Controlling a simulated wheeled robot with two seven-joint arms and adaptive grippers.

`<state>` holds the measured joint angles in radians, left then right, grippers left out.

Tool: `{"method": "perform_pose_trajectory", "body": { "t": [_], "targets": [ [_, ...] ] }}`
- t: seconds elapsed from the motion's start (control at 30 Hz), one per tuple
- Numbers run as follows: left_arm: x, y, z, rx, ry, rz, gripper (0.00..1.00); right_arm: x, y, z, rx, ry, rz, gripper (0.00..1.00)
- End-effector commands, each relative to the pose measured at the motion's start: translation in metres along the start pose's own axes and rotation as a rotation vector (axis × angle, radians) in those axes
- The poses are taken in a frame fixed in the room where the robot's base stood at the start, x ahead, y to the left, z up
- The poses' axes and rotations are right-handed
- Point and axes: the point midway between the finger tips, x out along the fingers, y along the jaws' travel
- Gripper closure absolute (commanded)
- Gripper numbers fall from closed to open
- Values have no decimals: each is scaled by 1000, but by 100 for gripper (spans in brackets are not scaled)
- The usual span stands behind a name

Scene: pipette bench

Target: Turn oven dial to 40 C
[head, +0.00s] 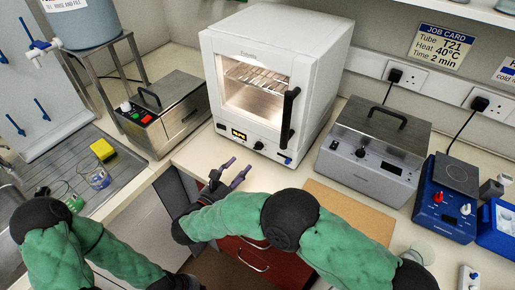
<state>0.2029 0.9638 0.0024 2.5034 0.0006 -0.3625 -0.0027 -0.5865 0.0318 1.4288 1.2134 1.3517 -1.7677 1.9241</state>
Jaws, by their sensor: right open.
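The white oven (318,88) stands at the back middle of the bench, its window lit and a wire rack inside. Its door looks closed, with a black vertical handle (288,115). On the lower front are a small lit display (239,134), too small to read surely, and a dark dial (259,146). My right gripper (238,169) is open and empty, its purple fingertips in front of and below the oven front, apart from the dial. My left arm shows at the lower left; its gripper is outside the picture.
A steel water bath (165,112) stands left of the oven and a grey lidded unit (371,165) right of it. A blue stirrer (443,200) is at the far right.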

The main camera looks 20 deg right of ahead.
Motion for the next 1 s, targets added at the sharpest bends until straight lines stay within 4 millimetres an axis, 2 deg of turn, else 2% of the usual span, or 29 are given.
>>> {"method": "perform_pose_trajectory", "body": {
  "t": [0.3, 0.5, 0.7, 0.97, 1.0],
  "targets": [
    [11, -4, 0, 0, 0, 0, 100, 56, 0, -2, 0, 4, -4, 48],
    [16, -6, -1, 0, 0, 0, 100, 83, 0, -2, 0, 2, -1, 48],
    [18, -6, -1, 0, 0, 0, 100, 95, 0, -1, -1, 0, 0, 48],
    [18, -6, -1, 0, 0, 0, 100, 96, 0, 0, -1, 0, 1, 48],
    [18, -6, -1, 0, 0, 0, 100, 96, 0, 0, -1, 0, 1, 51]
  ]
}}
